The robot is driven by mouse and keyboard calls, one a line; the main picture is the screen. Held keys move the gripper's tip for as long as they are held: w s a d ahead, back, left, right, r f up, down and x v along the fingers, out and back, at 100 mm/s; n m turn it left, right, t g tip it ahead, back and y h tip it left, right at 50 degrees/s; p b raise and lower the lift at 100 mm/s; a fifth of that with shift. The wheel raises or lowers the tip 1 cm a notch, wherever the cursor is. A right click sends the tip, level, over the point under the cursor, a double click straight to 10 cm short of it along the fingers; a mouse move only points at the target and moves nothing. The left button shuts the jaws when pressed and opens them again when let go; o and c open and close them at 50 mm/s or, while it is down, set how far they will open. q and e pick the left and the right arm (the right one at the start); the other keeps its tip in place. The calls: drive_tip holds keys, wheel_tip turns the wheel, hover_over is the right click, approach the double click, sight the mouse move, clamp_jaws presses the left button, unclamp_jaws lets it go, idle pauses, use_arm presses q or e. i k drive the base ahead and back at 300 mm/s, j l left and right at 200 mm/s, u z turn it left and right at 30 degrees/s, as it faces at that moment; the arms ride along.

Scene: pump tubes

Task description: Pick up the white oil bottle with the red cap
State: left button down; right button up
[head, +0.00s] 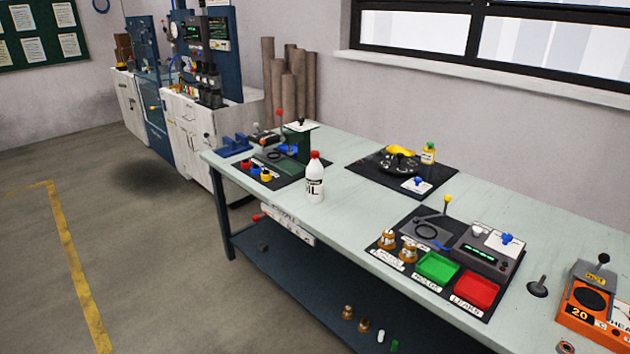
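The white oil bottle (315,182) with a red cap (315,155) stands upright on the pale green workbench (345,240). It is near the bench's front edge, left of the picture's middle, and dark letters show on its side. It stands just right of a black mat with a dark green device on it. Neither of my grippers is in view, and nothing touches the bottle.
Left of the bottle, the mat holds a green device (298,143) and small red, yellow and blue-topped parts. Behind right is a black mat (375,173) with a yellow item. Front right are green (437,268) and red (475,291) trays. Bare bench surrounds the bottle's right side.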

sight(314, 171)
drive_tip(key=i+j+z, duration=0.1)
drive_tip(key=i+j, duration=0.65)
drive_tip(key=j, duration=0.2)
drive_tip(key=i+j+z, duration=0.15)
drive_tip(key=i+j, duration=0.25)
